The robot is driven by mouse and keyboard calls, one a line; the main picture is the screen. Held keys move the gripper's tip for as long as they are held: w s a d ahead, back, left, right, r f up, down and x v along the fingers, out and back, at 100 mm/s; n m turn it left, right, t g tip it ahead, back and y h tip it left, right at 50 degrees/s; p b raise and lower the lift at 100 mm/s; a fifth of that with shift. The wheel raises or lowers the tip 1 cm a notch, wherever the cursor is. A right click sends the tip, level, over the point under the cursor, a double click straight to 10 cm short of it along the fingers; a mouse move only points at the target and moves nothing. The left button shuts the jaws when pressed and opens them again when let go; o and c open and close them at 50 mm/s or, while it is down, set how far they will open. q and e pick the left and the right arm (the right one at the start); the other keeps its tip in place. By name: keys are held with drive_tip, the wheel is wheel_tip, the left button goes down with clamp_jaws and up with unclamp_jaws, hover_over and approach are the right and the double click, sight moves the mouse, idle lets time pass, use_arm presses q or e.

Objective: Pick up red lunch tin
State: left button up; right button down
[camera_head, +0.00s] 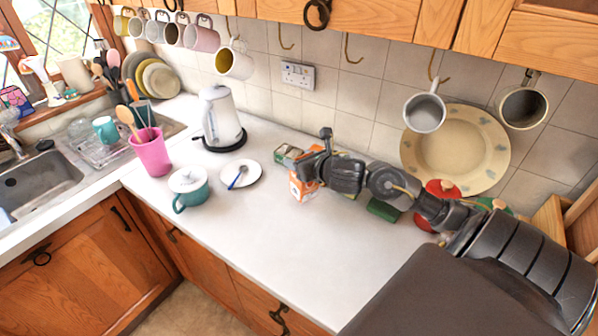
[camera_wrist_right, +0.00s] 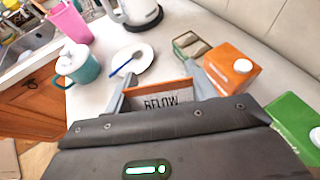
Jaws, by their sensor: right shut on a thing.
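In the right wrist view my right gripper (camera_wrist_right: 162,90) is shut on a boxy thing with a red-orange rim and a pale face lettered "BELOW", which I take as the red lunch tin (camera_wrist_right: 162,103). Its lower part is hidden by the gripper body. In the head view my right gripper (camera_head: 308,167) reaches in from the right over the white counter. An orange and white patch (camera_head: 300,189) shows just below it; I cannot tell whether this is the held tin or a carton. Whether the tin touches the counter is unclear. My left gripper is not in view.
An orange carton (camera_wrist_right: 232,68) and a small olive tin (camera_wrist_right: 190,45) stand close by on the wall side. A saucer (camera_head: 240,173), teal pot (camera_head: 189,190) and white kettle (camera_head: 221,118) lie to the left. A red round item (camera_head: 440,188) is partly behind my arm. The front counter is clear.

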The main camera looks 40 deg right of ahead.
drive_tip(key=shift+w+f, duration=0.25)
drive_tip(key=shift+w, duration=0.05)
drive_tip(key=f, duration=0.2)
drive_tip(key=shift+w+f, duration=0.2)
drive_tip(key=shift+f, duration=0.2)
drive_tip(key=shift+d+f, duration=0.1)
drive_tip(key=shift+f, duration=0.25)
drive_tip(key=shift+f, duration=0.2)
drive_tip(key=shift+c, duration=2.4)
unclamp_jaws()
drive_tip(key=shift+r, duration=0.1)
